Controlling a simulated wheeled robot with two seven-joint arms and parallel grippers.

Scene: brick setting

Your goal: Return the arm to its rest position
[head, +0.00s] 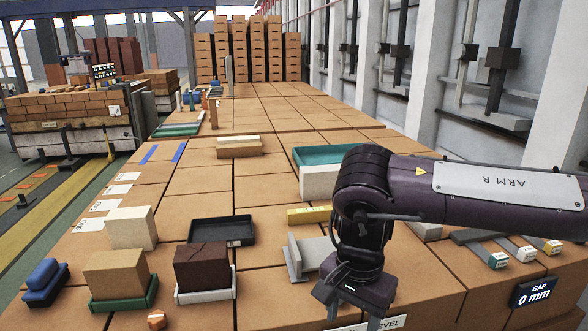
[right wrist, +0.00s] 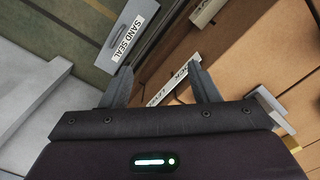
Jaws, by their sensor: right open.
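My right arm, marked "ARM R", comes in from the right in the head view and bends down at its wrist. Its gripper (head: 350,322) points down over the front of the brick-coloured work surface (head: 275,318), partly cut off by the lower edge. In the right wrist view the two fingers of the right gripper (right wrist: 160,74) stand apart with nothing between them. Below them show the surface edge and a label strip (right wrist: 172,80), apart from the fingers as far as I can tell. My left gripper is not in view.
A grey angle bracket (head: 297,262) and yellow bar (head: 309,215) lie left of the wrist. A dark brick (head: 203,267), tan brick (head: 116,274), cream brick (head: 131,228) and black tray (head: 240,231) stand further left. A "GAP 0 mm" display (head: 534,292) is at right.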

